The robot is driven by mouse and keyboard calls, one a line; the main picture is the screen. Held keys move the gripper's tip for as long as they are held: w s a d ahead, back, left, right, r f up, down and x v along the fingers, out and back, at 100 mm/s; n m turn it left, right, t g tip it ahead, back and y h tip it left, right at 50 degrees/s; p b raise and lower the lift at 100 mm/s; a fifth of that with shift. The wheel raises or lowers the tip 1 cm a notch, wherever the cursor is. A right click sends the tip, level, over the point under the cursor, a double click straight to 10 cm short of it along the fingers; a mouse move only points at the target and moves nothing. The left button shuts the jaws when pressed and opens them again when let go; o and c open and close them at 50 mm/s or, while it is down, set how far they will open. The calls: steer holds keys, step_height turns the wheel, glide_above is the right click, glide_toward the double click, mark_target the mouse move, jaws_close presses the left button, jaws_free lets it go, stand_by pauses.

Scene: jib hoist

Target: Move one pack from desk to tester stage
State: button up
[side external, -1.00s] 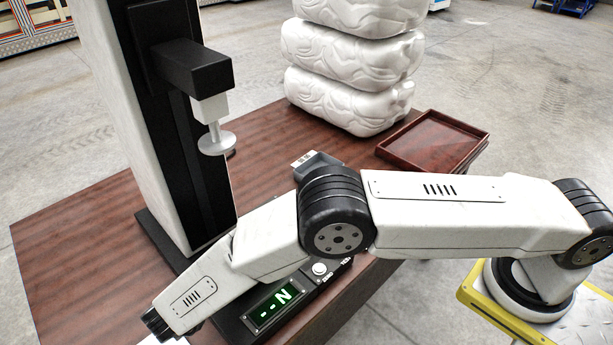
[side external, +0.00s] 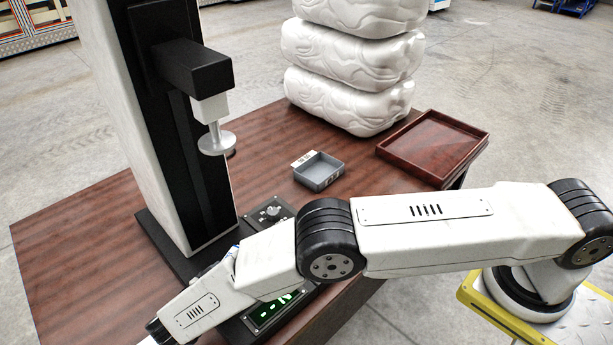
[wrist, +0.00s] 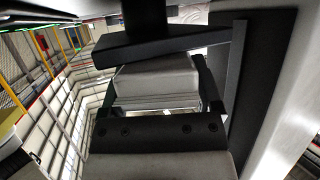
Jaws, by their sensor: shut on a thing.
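The tester (side external: 165,130) stands on the desk (side external: 95,235) at left in the side view, with a black head and a round silver plate (side external: 216,144) hanging under it. Its stage is hidden behind my arm. My gripper is outside the side view, past the lower left. In the wrist view my gripper (wrist: 157,75) shows dark fingers either side of a pale block (wrist: 155,82). I take the block to be the pack held between them, though its outline is partly covered. No other pack is clear on the desk.
A small grey open tray (side external: 322,183) and a larger dark red tray (side external: 432,150) look empty. White moulded blocks (side external: 350,85) are stacked at the back. The tester's lit display (side external: 268,312) is partly covered by my arm. The desk's left side is clear.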

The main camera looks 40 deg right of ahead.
steer(key=shift+f, duration=0.2)
steer(key=o, duration=1.1)
steer(key=shift+c, duration=0.2)
steer(key=shift+r, duration=0.2)
steer(key=v, duration=1.2)
